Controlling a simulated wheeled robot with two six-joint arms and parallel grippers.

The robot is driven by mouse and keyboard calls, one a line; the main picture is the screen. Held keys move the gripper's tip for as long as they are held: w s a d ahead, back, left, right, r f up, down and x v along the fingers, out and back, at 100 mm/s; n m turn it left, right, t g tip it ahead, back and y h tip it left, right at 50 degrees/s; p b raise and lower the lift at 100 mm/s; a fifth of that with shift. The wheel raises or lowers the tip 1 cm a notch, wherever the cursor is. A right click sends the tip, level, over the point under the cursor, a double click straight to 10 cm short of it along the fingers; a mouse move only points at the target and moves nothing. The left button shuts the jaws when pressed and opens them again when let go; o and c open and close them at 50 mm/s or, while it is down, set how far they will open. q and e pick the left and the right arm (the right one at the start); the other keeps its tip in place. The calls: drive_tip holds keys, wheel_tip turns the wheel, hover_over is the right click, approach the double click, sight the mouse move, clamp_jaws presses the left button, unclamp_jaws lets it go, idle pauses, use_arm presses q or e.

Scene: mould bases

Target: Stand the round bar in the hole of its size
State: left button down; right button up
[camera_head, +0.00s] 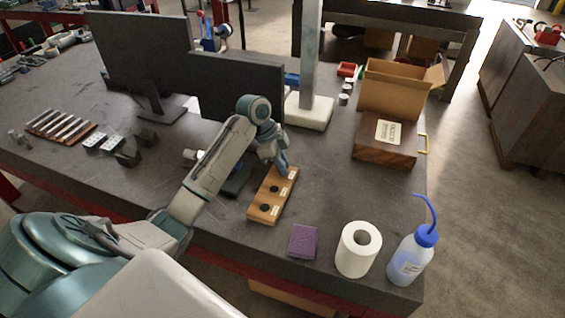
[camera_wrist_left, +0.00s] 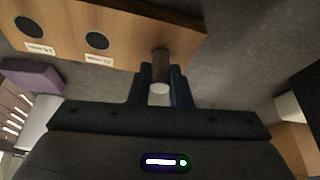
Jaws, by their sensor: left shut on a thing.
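A wooden block (camera_head: 257,213) with a row of round dark holes and white labels lies on the dark table in the head view. My left gripper (camera_head: 283,169) is over the far end of this block. In the left wrist view the block (camera_wrist_left: 130,28) shows two empty holes. There my left gripper (camera_wrist_left: 160,84) is shut on a short round metal bar (camera_wrist_left: 160,66). The bar's far end meets the block's surface in the picture, near the end of the row. No hole shows around it, and I cannot tell whether it is inside one. My right gripper is not in view.
A purple sponge (camera_head: 303,241), a paper roll (camera_head: 358,250) and a blue-capped bottle (camera_head: 412,256) stand near the front edge. A wooden box (camera_head: 384,150) is at the right. Two monitors (camera_head: 236,88) are behind my arm. A rack of rods (camera_head: 62,126) lies at the left.

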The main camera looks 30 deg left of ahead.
use_arm(q)
drive_tip(key=c, duration=1.3)
unclamp_jaws()
drive_tip(key=shift+o, duration=0.2)
